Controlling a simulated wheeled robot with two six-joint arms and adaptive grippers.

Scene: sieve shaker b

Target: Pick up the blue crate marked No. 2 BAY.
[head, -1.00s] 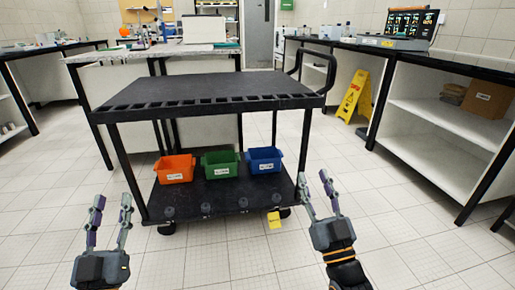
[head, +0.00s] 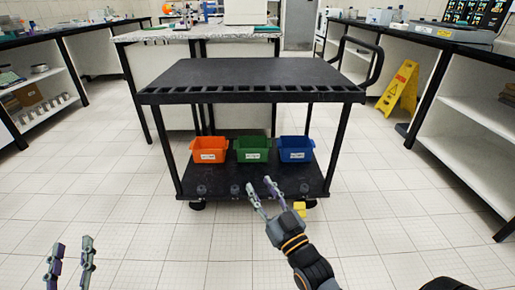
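The blue crate (head: 296,149) stands on the lower shelf of the black cart (head: 250,75), at the right end of a row of crates. It has a white label on its front, too small to read. My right gripper (head: 260,188) is open and empty, low in front of the cart's lower shelf, left of and nearer than the blue crate. My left gripper (head: 70,250) is open and empty at the lower left, well away from the cart.
A green crate (head: 252,149) and an orange crate (head: 209,150) stand left of the blue one. The cart's top shelf overhangs them. A yellow tag (head: 299,209) hangs at the lower shelf's front edge. A yellow floor sign (head: 400,90) stands at right. The floor in front is clear.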

